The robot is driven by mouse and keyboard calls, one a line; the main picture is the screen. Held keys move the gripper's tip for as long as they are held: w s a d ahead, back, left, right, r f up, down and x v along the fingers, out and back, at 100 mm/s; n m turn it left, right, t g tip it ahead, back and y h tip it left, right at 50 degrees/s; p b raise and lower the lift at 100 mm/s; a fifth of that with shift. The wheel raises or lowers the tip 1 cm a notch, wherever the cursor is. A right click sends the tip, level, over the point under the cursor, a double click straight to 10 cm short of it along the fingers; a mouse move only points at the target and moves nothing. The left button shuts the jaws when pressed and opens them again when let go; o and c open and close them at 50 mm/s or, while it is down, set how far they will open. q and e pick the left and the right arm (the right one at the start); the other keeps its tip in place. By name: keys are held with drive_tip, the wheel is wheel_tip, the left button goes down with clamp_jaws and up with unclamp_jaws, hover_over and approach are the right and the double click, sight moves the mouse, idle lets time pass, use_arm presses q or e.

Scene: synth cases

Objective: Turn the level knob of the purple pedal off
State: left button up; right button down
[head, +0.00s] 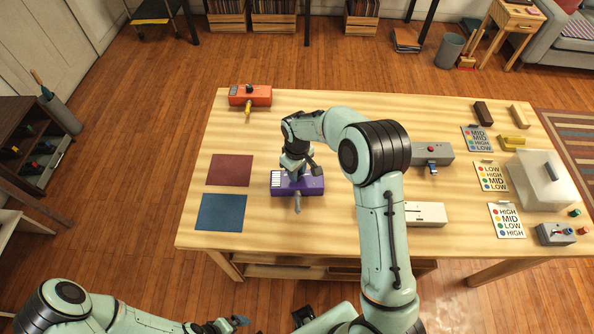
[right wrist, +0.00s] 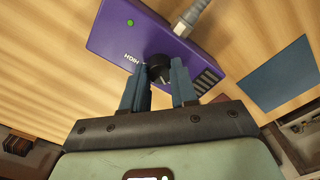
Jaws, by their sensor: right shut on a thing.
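The purple pedal (head: 314,187) lies on the wooden table in the head view, with a grey cable plug at its front edge. In the right wrist view the purple pedal (right wrist: 112,35) shows a green light, a row of dark slots and a label that seems to read HIGH. Its black knob (right wrist: 157,68) is between the blue fingertips of my right gripper (right wrist: 164,76), which is shut on it from above. The fingers partly hide the knob, so its pointer is unclear. My left gripper (head: 218,326) is low at the bottom edge, away from the table; its jaws are too small to judge.
An orange pedal (head: 262,95), a grey pedal (head: 440,150) and a white pedal (head: 425,213) lie around the purple one. Red (head: 229,170) and blue (head: 221,213) mats lie left. Label cards (head: 492,177) and a lidded bin (head: 538,180) stand right.

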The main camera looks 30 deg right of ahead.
drive_tip(key=shift+s, duration=0.1)
drive_tip(key=c, duration=0.9)
unclamp_jaws()
drive_tip(key=shift+o, duration=0.2)
wheel_tip(320, 180, up, 13)
drive_tip(key=shift+r+p, duration=0.15)
drive_tip(key=shift+p, duration=0.25)
